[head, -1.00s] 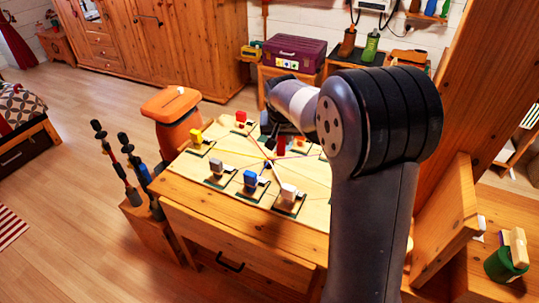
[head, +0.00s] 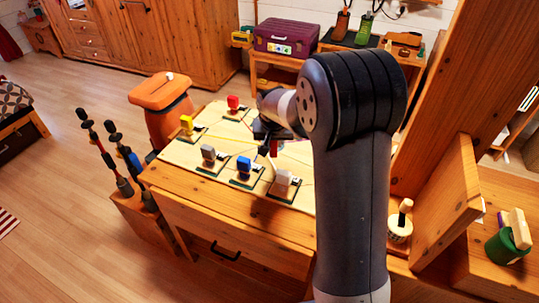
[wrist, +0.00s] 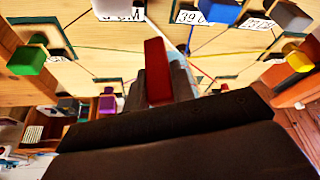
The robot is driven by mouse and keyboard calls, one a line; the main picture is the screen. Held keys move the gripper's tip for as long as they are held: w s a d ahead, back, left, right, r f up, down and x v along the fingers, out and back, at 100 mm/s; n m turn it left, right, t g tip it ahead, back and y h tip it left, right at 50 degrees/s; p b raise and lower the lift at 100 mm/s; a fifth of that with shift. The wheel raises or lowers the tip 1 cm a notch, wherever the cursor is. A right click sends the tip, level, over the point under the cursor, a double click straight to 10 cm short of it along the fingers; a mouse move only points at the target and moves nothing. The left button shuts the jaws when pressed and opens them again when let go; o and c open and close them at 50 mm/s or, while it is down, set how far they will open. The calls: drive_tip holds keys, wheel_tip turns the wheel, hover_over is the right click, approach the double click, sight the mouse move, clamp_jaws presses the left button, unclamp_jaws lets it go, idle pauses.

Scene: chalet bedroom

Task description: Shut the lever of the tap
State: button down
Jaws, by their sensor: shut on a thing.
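A red bar (wrist: 157,70) stands between the fingers of my gripper (wrist: 170,88) in the wrist view, and my gripper is shut on it. In the head view the red bar (head: 274,148) shows just below my gripper (head: 266,137), over the middle of the table board. I cannot tell from these views whether it is the tap's lever; no tap body or spout is clear. My arm hides the right part of the board.
The board (head: 180,153) carries yellow (head: 187,124), grey (head: 208,152), blue (head: 243,164), white (head: 283,178) and red (head: 233,102) blocks on dark plates, joined by coloured lines. A green block (wrist: 27,60) shows in the wrist view. A wooden post (head: 440,110) stands right of my arm.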

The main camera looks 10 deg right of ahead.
sight(274, 157)
drive_tip(key=shift+f+p, duration=0.4)
drive_tip(key=shift+f, duration=3.45)
drive_tip(key=shift+f, duration=0.15)
drive_tip(key=c, duration=1.2)
unclamp_jaws()
